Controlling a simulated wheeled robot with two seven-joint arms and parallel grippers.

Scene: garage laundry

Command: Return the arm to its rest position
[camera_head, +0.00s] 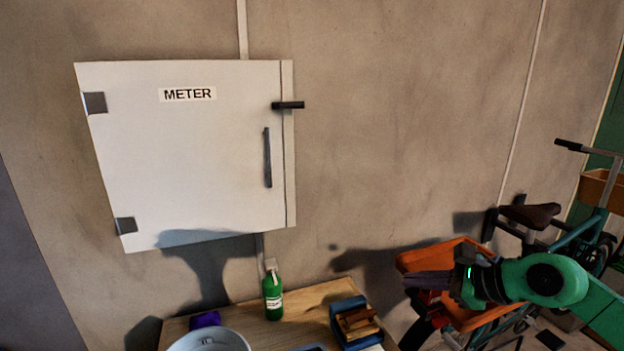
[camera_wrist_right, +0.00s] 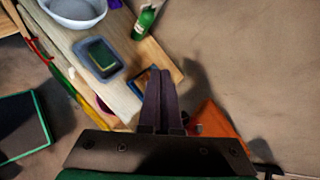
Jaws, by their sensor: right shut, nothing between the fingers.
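My right gripper (camera_head: 408,281) is at the lower right of the head view, on a green arm that comes in from the right edge. Its dark fingers point left and are shut with nothing between them. In the right wrist view the two fingers (camera_wrist_right: 162,100) lie side by side, over the table's end. The gripper appears apart from the table and the wall. My left gripper is not in view.
A white METER cabinet (camera_head: 200,150) hangs on the wall, its door closed. The wooden table (camera_head: 305,303) holds a green bottle (camera_head: 272,292), a basin (camera_head: 210,342) and a blue tray (camera_head: 349,312). An orange crate (camera_head: 470,248) and a bicycle (camera_head: 577,240) are at the right.

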